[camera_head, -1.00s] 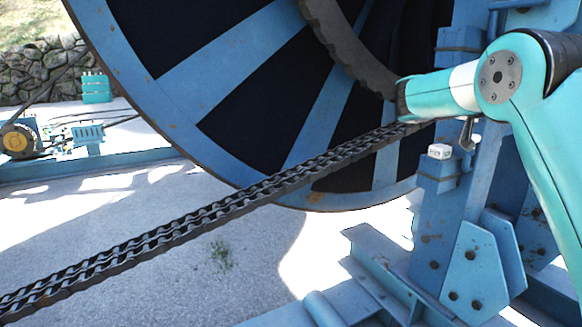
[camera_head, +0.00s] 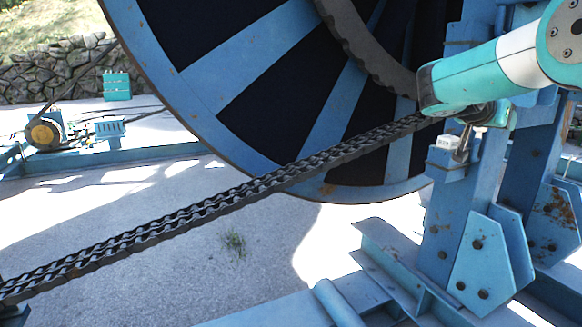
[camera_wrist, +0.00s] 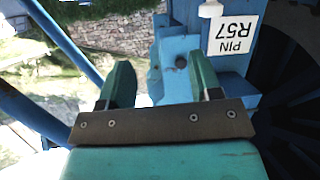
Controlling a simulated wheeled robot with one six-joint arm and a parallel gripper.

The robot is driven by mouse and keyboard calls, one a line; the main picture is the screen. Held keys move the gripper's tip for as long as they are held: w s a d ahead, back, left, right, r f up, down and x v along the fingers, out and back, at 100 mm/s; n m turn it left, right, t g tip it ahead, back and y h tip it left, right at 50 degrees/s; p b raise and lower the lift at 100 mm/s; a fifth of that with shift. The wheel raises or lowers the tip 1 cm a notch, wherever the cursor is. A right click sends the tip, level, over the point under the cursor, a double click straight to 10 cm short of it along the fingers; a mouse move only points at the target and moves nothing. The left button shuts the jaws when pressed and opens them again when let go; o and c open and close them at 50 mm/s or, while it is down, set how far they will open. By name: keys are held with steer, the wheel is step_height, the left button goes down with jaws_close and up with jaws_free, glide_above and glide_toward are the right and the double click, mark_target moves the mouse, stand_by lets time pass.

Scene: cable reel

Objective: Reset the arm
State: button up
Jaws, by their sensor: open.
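My teal-and-white arm (camera_head: 480,75) reaches in from the upper right in the head view. Its end is beside the blue post, near the upper end of the chain (camera_head: 200,215). My gripper (camera_wrist: 161,62) is open in the wrist view, with two dark green fingers well apart. Nothing is held between them; blue metalwork shows behind. A white plate marked PIN R57 (camera_wrist: 236,38) appears upside down to the right of the fingers. A small grey metal piece (camera_head: 463,145) shows below my arm's end; I cannot tell what it is. The fingertips are not clear in the head view.
The large blue reel (camera_head: 322,120) stands behind the chain. The blue post (camera_head: 440,215) and bolted plates (camera_head: 480,262) crowd the right side. A small motor unit (camera_head: 43,133) and a teal box (camera_head: 117,86) stand far left. The concrete at lower left is open beneath the chain.

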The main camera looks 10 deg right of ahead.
steer(key=s+a+f+n+y+b, duration=0.1)
steer(key=s+a+f+n+y, duration=0.2)
steer(key=a, duration=0.4)
steer(key=s+a+f+n+t+y+b, duration=0.1)
steer(key=a+f+n+y+b, duration=0.2)
steer(key=a+f, duration=0.35)
steer(key=s+a+f+n+y, duration=0.3)
steer(key=a+f+y, duration=0.1)
steer(key=a, duration=0.3)
steer(key=s+a+f+n+g+y+b, duration=0.25)
steer(key=s+a+f+n+y, duration=0.25)
steer(key=s+a, duration=0.65)
steer(key=s+a+f+n+g+y+b, duration=0.1)
steer(key=s+a+f+n+g, duration=0.15)
steer(key=s, duration=0.55)
steer(key=s+a+f+n+g+y, duration=0.1)
steer(key=s+a+f+n+g, duration=0.15)
steer(key=s, duration=0.55)
step_height(320, 180, up, 15)
steer(key=p, duration=1.4)
steer(key=shift+w+a+t, duration=0.35)
steer(key=shift+a+t, duration=0.05)
steer(key=shift+t, duration=0.05)
